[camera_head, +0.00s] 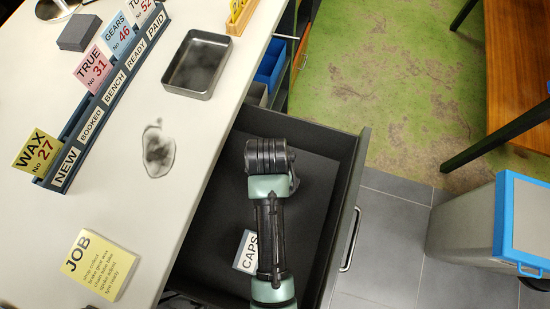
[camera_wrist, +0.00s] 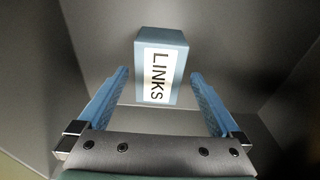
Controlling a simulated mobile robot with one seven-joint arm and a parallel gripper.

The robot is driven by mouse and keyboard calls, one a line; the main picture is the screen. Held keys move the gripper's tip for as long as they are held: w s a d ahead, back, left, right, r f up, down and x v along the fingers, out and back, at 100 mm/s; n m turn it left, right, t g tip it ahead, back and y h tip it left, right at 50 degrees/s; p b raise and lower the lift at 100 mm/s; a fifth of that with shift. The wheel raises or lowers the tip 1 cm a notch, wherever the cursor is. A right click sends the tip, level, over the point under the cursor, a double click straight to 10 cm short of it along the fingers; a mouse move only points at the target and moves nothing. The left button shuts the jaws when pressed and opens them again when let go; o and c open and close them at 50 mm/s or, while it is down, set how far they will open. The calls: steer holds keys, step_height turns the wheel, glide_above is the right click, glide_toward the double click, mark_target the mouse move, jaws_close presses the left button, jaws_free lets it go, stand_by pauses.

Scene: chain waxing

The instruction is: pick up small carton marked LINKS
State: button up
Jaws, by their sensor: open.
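The small carton marked LINKS (camera_wrist: 161,66) is a blue box with a white label. In the wrist view it stands at the top middle, inside a dark drawer. My gripper (camera_wrist: 158,90) is open, with its blue fingers spread to either side of the carton's line. The carton lies just beyond or between the fingertips; I cannot tell exactly how deep. The fingers do not appear to touch it.
The drawer walls enclose the gripper. The worktop (camera_head: 190,135) at left holds a metal tray (camera_head: 197,64), a card rack (camera_head: 105,95) and a yellow JOB note (camera_head: 98,266). A grey bin (camera_head: 480,225) stands at right.

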steer(key=shift+w+d+f+p, duration=0.1)
steer(key=shift+w+f+p, duration=0.1)
steer(key=shift+f, duration=1.15)
steer(key=shift+w+d+f+p, duration=0.1)
steer(key=shift+w+f+p, duration=0.1)
steer(key=shift+f, duration=1.1)
steer(key=shift+f, duration=0.2)
steer(key=c, duration=1.4)
